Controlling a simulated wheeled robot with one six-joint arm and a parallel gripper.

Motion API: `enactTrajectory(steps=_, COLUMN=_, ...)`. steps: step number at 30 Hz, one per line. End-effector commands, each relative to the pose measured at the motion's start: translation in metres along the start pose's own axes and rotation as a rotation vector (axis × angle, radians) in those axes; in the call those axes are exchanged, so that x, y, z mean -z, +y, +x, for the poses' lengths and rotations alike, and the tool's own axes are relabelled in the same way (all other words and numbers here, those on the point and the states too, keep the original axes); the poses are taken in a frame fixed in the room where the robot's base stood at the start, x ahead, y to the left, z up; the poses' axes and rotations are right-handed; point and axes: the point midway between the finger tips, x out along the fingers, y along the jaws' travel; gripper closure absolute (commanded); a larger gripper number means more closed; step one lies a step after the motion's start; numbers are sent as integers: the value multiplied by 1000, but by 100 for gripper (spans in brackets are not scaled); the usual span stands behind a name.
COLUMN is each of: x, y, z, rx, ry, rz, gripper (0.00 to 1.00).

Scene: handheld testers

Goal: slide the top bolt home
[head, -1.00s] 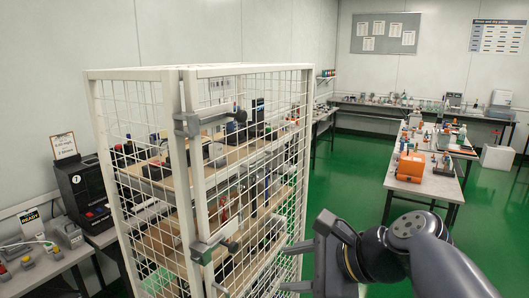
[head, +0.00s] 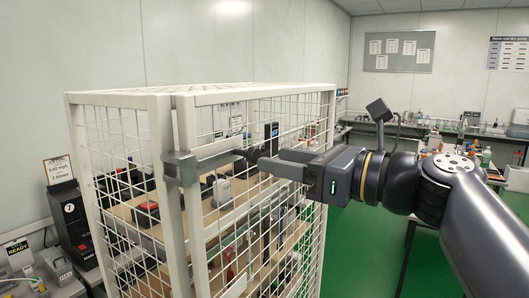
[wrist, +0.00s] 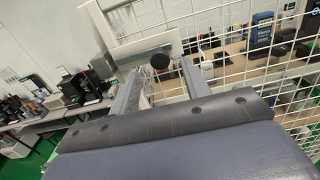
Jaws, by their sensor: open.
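The top bolt (head: 210,159) is a grey metal bar in a bracket on the front corner posts of a white wire-mesh cage (head: 135,100). Its black knob (head: 249,154) sticks out at the bar's right end. My gripper (head: 270,158) is level with the bolt, just right of the knob, with its fingers pointing left towards it. The jaws are open and hold nothing. In the wrist view, the round black knob (wrist: 187,57) shows close to the right finger's tip. I cannot tell whether it touches that finger.
Shelves inside the cage hold several testers, including a red-topped one (head: 145,213). A black machine (head: 72,225) stands on a bench at left. The mesh side lies close below my gripper. Green floor (head: 345,250) is open to the right.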

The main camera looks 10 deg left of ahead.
Motion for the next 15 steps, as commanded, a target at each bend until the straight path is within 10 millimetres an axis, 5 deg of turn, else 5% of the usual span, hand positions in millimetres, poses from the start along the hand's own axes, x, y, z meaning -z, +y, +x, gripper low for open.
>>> enactTrajectory(steps=6, x=0, y=1, z=33, rx=-5, ry=1, rz=2, gripper=55)
enactTrajectory(steps=15, x=0, y=0, z=56, rx=0, ry=1, rz=-1, gripper=55)
